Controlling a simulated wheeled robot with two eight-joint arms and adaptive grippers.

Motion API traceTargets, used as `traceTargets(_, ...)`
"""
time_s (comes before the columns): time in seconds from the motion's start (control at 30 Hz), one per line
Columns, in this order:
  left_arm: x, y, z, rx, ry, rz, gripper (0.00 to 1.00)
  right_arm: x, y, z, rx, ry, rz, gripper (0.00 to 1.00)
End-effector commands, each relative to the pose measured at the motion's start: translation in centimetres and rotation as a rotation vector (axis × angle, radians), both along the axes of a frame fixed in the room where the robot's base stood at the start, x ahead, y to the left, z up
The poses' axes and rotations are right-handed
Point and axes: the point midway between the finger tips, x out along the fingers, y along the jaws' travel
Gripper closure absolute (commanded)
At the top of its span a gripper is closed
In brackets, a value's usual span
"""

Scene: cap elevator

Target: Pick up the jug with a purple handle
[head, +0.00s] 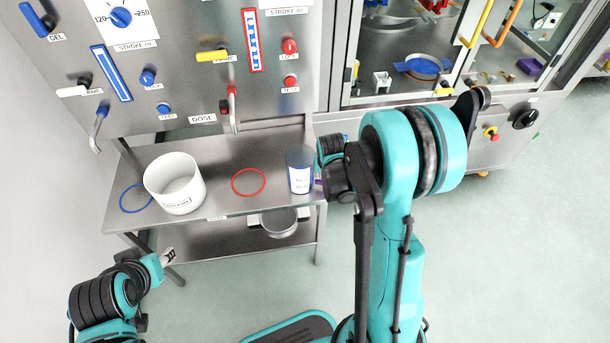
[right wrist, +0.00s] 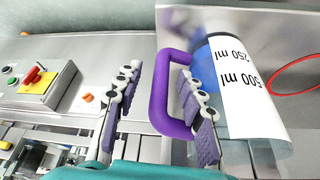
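The jug (head: 300,172) stands upright on the steel shelf, blue inside with a white label. In the right wrist view the jug (right wrist: 245,105) appears sideways, with 250 ml and 500 ml marks. Its purple handle (right wrist: 161,95) lies between the fingers of my right gripper (right wrist: 160,112). The fingers are apart, one outside the handle and one on the jug side, overlapping the handle loop; contact cannot be told. In the head view my right arm mostly hides this gripper and the handle. My left gripper (head: 166,257) is away from the jug, lower left; its finger opening is unclear.
A white tub (head: 175,184) stands left on the shelf (head: 232,157). A red ring (head: 249,171) lies beside the jug and a blue ring (head: 124,198) lies near the tub. A control panel (head: 190,75) with knobs rises behind. A glazed cabinet stands right; the floor in front is open.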

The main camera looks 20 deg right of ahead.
Motion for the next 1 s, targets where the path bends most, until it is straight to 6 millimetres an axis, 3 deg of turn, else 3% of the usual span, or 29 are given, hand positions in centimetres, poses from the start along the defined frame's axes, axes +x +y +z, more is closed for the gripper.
traceTargets(0.2,0.0,0.0,0.0,0.0,0.0,0.0,0.6,0.0,0.0,-0.1,0.0,0.0,0.0,0.61)
traceTargets(0.37,0.0,0.0,0.0,0.0,0.0,0.0,0.6,0.0,0.0,-0.1,0.0,0.0,0.0,1.0)
traceTargets(0.77,0.0,0.0,0.1,0.0,0.0,0.0,0.6,0.1,0.0,0.1,0.001,0.0,0.0,1.0)
traceTargets(1.0,0.0,0.0,1.4,0.0,0.0,0.0,0.6,0.1,0.0,2.4,0.001,0.0,0.0,1.0)
